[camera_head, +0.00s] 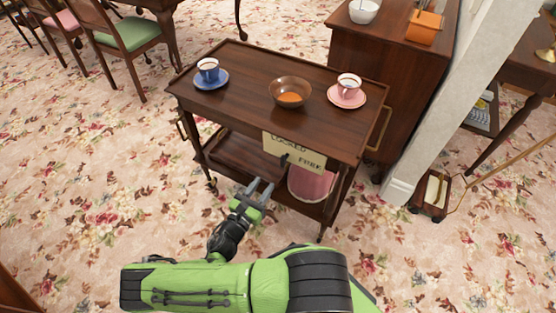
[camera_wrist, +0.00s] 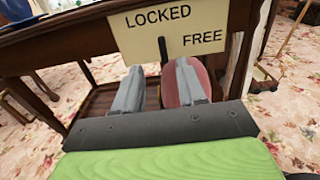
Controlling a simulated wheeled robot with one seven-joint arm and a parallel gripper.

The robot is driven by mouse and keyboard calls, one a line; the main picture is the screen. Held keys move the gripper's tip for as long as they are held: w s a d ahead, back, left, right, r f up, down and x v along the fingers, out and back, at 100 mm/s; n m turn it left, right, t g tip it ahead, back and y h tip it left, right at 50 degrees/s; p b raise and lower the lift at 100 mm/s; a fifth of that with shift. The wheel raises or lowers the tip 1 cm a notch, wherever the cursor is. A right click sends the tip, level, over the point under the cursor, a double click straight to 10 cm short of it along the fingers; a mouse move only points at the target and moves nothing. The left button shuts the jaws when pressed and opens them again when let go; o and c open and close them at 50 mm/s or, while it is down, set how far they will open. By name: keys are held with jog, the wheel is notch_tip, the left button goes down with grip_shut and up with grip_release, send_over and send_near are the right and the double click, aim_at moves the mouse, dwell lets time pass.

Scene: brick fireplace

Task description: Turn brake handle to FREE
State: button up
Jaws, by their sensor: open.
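The brake handle (camera_wrist: 163,48) is a small dark lever at the lower middle of a cream sign (camera_wrist: 128,36) reading LOCKED at upper left and FREE at lower right. In the wrist view it stands nearly upright, between the two words. In the head view the sign (camera_head: 294,153) hangs on the front of a dark wooden trolley (camera_head: 232,94), and the handle (camera_head: 284,159) shows small and dark. My gripper (camera_head: 259,186) is open and empty, in front of and below the sign. In the wrist view its two grey fingers (camera_wrist: 156,80) point toward the handle, apart from it as far as I can tell.
On the trolley top stand a blue cup (camera_head: 208,70) on a saucer, a brown bowl (camera_head: 291,92) and a pink cup (camera_head: 348,84) on a saucer. A pink round object (camera_head: 311,184) sits on the lower shelf.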

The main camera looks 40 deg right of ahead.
aim_at(282, 159)
jog(key=b+x, duration=0.3)
jog(key=x, duration=1.1)
jog(key=shift+f, duration=0.1)
jog(key=shift+s, duration=0.1)
grip_shut()
